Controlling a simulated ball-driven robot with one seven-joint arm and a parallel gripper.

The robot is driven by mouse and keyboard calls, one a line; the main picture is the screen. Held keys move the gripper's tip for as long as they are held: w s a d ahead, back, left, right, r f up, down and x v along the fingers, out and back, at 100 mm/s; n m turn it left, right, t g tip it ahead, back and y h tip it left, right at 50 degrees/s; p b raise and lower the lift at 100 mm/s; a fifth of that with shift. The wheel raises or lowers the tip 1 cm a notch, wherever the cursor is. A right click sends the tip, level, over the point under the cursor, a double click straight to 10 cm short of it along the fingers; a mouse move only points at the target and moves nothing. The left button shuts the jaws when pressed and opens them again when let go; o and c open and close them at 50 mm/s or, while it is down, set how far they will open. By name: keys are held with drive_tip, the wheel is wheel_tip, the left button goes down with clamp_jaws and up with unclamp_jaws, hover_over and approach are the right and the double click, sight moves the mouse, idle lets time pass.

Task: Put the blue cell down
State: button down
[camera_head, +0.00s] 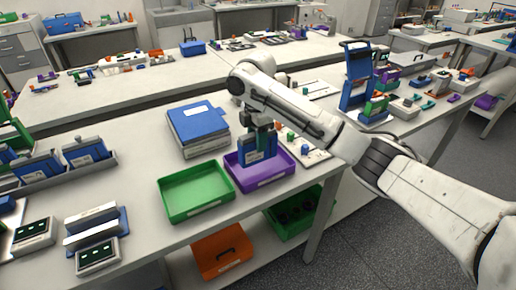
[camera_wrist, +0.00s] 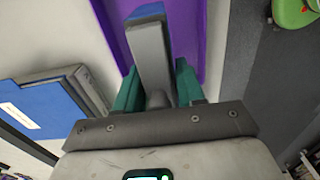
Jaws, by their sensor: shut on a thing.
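The blue cell (camera_head: 258,147) is upright in my gripper (camera_head: 262,127), over the purple tray (camera_head: 284,180). In the head view its lower end is within the tray's outline; I cannot tell whether it touches the floor. In the wrist view the cell (camera_wrist: 152,50) shows as a grey slab with a blue edge, clamped between two teal fingers of my gripper (camera_wrist: 158,85). The purple tray (camera_wrist: 193,25) lies around and beyond it in that view.
An empty green tray (camera_head: 195,192) stands directly left of the purple one. A blue-topped stack (camera_head: 198,122) is behind the green tray. A rack with blue cells (camera_head: 85,152) is at left. A board with small parts (camera_head: 308,150) lies right of my gripper.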

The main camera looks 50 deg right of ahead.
drive_tip(key=shift+w+d+f+p, duration=0.1)
drive_tip(key=shift+d+f+p, duration=0.1)
drive_tip(key=shift+f, duration=0.55)
drive_tip(key=shift+w+d+f+p, duration=0.1)
drive_tip(key=shift+d+f+p, duration=0.1)
drive_tip(key=shift+f, duration=0.95)
drive_tip(key=c, duration=0.7)
unclamp_jaws()
drive_tip(key=shift+f, duration=0.15)
wheel_tip(320, 180, up, 12)
drive_tip(key=shift+a+r, duration=0.1)
drive_tip(key=shift+r, duration=0.05)
